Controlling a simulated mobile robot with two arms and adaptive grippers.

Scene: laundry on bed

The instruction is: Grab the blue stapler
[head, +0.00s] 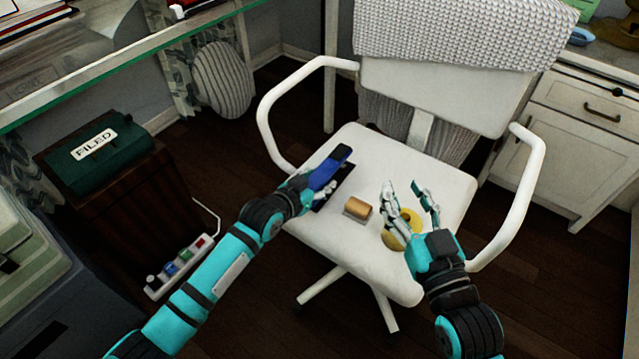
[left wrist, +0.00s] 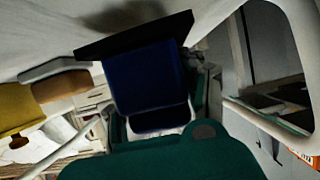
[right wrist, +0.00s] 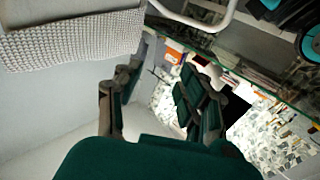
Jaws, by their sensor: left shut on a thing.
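The blue stapler (head: 330,167) is at the left part of the white chair seat, in the head view. My left gripper (head: 318,188) is shut on it. In the left wrist view the stapler (left wrist: 145,80) fills the space between the fingers, with its dark base toward the seat. I cannot tell whether the base touches the seat. My right gripper (head: 408,192) is open and empty above the right part of the seat; its two spread fingers also show in the right wrist view (right wrist: 160,100).
On the white chair seat (head: 440,185) lie a tan block-like item (head: 358,209) and a yellow round item (head: 392,238) partly behind my right gripper. The chair's armrests (head: 268,110) rise on both sides. A glass desk (head: 130,55) and a green box (head: 95,157) stand left.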

